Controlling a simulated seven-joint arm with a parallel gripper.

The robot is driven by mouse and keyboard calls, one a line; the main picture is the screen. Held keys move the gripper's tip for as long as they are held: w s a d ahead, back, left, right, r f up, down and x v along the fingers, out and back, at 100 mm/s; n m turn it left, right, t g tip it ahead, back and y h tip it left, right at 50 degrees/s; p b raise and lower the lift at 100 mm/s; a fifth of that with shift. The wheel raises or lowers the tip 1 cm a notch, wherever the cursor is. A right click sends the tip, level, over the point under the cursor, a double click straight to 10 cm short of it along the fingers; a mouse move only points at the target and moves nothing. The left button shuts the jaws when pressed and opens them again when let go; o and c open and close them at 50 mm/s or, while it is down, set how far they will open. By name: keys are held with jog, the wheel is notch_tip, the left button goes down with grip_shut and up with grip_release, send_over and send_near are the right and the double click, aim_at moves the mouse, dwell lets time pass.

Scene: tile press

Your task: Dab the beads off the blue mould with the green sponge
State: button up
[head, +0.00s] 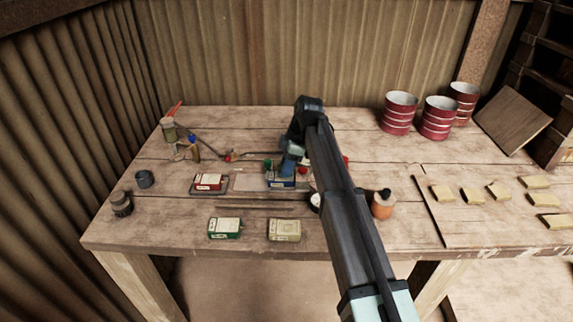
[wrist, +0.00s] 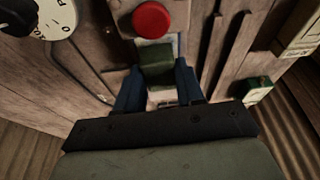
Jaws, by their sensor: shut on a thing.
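The blue mould (head: 283,183) sits mid-table in the head view, with its upper part mostly hidden by my gripper. My gripper (head: 287,170) is low over it, pointing down. In the wrist view my gripper (wrist: 158,82) is shut on the green sponge (wrist: 155,62), which sits between the two blue fingers. A pale surface (wrist: 153,45) shows just past the sponge. I cannot tell whether the sponge touches the mould. Beads on the mould cannot be made out.
A red block (head: 208,182) on a dark tray lies to the left. A green box (head: 225,228) and a cream box (head: 285,230) lie in front. An orange pot (head: 382,206) stands to the right. A red button (wrist: 151,19) and a white dial (wrist: 55,17) lie near the sponge.

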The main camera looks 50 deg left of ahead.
jog(key=shift+f, duration=0.45)
dwell(1.2)
jog(key=shift+r, duration=0.1)
jog(key=shift+r, duration=3.45)
jog(key=shift+d, duration=0.1)
